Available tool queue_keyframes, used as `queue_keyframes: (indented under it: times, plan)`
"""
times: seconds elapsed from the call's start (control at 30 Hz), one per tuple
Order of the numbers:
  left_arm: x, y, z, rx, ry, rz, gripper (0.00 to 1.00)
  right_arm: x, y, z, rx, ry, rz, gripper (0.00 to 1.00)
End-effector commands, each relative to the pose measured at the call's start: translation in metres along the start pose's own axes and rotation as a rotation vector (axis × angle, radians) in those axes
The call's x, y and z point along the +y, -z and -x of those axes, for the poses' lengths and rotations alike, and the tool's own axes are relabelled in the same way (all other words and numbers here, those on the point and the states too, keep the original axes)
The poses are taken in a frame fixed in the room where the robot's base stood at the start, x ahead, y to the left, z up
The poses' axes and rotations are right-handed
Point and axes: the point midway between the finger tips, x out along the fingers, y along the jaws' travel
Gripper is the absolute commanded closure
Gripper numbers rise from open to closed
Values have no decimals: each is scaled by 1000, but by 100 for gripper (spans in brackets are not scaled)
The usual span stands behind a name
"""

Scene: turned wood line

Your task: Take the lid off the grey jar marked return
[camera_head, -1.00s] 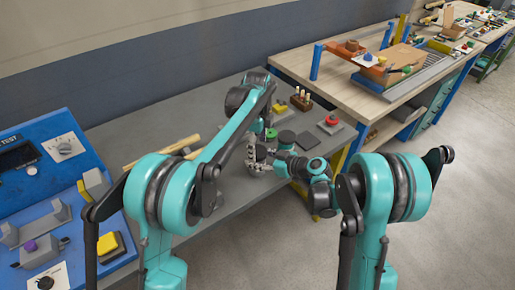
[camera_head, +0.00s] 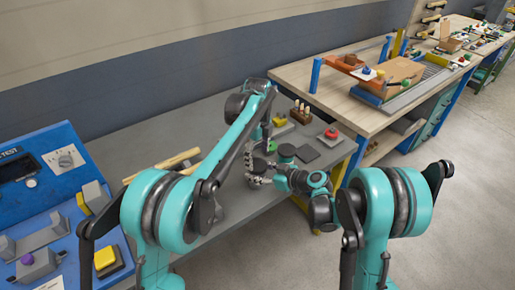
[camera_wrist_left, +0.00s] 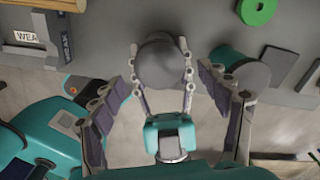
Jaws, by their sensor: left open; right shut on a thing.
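A grey round-topped jar (camera_wrist_left: 163,58) is in the middle of the left wrist view, seen from above. Its return mark is not readable from here, and I cannot make out the seam of a lid. My right gripper (camera_wrist_left: 165,82) is shut on the grey jar, one finger on each side. In the head view my right gripper (camera_head: 259,171) is low over the grey bench, with the jar mostly hidden. My left gripper (camera_wrist_left: 169,76) is open and empty, its fingers spread wide above and outside the right gripper's fingers.
Beyond are a dark square plate (camera_head: 306,153), a red button (camera_head: 331,133) and a peg block (camera_head: 300,114). A green ring (camera_wrist_left: 258,10) shows in the left wrist view. The bench's front edge is close.

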Motion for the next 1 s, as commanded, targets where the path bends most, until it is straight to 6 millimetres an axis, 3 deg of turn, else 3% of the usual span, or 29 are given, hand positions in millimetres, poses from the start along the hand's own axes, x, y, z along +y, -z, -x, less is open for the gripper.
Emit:
queue_keyframes:
  times: [0.23,0.57,0.77,1.0]
  plan:
    - [0,0,-28,0,0,1,24,0,0,0,0,0,0,100]
    - [0,0,-31,0,0,1,24,0,0,0,-1,0,1,100]
    - [0,0,-31,0,0,1,76,0,0,0,-1,0,0,100]
    - [0,0,-31,0,0,44,76,0,0,0,0,0,0,100]
